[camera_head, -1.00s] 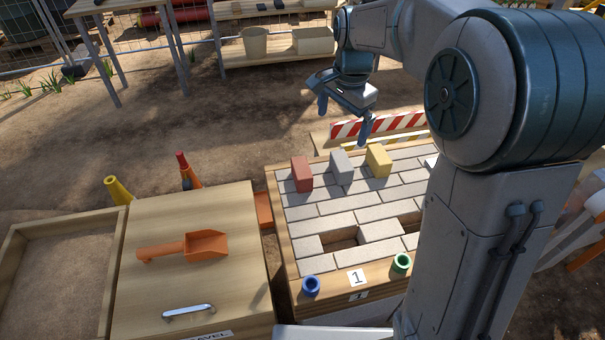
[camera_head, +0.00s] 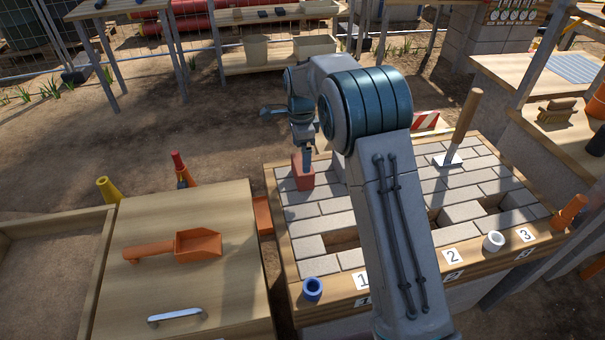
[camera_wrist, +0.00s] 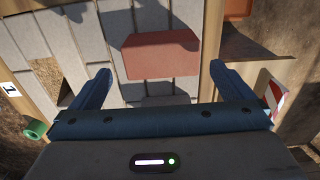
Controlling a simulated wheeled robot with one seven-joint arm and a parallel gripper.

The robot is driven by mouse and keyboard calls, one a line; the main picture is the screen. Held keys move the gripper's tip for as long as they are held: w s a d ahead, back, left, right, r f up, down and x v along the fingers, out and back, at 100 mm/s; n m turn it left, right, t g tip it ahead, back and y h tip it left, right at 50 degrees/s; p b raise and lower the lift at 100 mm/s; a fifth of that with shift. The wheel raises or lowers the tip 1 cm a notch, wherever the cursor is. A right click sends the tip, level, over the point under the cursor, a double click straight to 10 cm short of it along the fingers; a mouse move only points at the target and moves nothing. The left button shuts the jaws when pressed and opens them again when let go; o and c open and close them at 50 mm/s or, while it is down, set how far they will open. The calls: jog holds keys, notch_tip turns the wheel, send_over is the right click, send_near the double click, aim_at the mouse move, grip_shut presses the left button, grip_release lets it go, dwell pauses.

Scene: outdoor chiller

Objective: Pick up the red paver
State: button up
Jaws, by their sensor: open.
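The red paver (camera_head: 303,173) stands at the far left of the paved work table (camera_head: 292,240) in the head view. In the wrist view the red paver (camera_wrist: 160,55) lies ahead of the fingers, across the upper middle of the picture. My gripper (camera_head: 306,158) is above and close to the paver in the head view. In the wrist view my gripper (camera_wrist: 165,80) is open, its blue fingers on either side, with nothing held between them. My arm hides the grey and yellow pavers in the head view.
A wooden lid with an orange scoop (camera_head: 198,244) and a metal handle (camera_head: 176,316) lies left of the table. Gaps show in the paving. A striped barrier (camera_head: 426,121) stands behind.

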notch_tip(320, 180, down, 8)
jog(key=shift+w+d+r+b, duration=0.15)
jog(key=shift+r+b, duration=0.1)
jog(key=shift+b, duration=0.2)
jog(key=shift+c, duration=0.3)
jog(key=shift+r, duration=0.1)
jog(key=c, duration=1)
